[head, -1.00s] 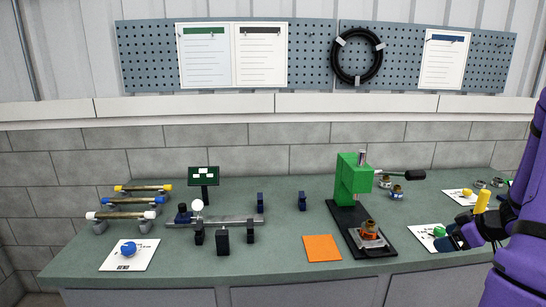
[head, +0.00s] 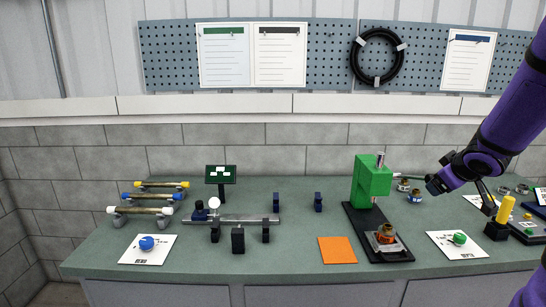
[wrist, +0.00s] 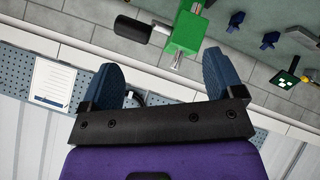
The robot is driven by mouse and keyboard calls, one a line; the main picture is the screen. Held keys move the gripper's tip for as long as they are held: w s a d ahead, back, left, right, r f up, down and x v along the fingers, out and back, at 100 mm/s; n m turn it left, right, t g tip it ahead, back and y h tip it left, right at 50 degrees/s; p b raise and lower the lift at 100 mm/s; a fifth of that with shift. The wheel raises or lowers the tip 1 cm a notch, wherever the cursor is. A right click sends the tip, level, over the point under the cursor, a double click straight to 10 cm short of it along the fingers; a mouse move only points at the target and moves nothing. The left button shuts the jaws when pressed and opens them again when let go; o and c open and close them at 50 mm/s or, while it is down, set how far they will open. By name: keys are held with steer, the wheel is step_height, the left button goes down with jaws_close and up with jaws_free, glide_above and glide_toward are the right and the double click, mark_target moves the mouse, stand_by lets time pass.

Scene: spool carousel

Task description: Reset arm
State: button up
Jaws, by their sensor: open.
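My purple arm comes in from the right in the head view. My gripper (head: 434,186) is raised near the right end of the bench, just right of the green press (head: 371,184) and its dark-handled lever. In the wrist view my gripper (wrist: 165,88) shows two blue fingers spread wide apart with nothing between them. The green press (wrist: 185,35) and its black lever handle (wrist: 131,29) lie beyond the fingers there. I cannot tell in the head view whether the gripper touches the lever.
An orange square (head: 337,250) lies left of the press base. A white card with a green knob (head: 459,239) and a yellow post (head: 505,209) stand at right. The bench between racks and press is partly clear.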

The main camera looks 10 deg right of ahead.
steer(key=s+a+r+m+g, duration=0.1)
steer(key=s+a+r, duration=0.25)
steer(key=a, duration=0.25)
steer(key=s+a+r+m, duration=0.2)
steer(key=a+r, duration=0.3)
steer(key=a, duration=0.2)
steer(key=s+a+g+y, duration=0.2)
steer(key=s+a+y, duration=0.2)
steer(key=s+a, duration=0.9)
steer(key=shift+a+r+n, duration=0.4)
steer(key=shift+a, duration=0.85)
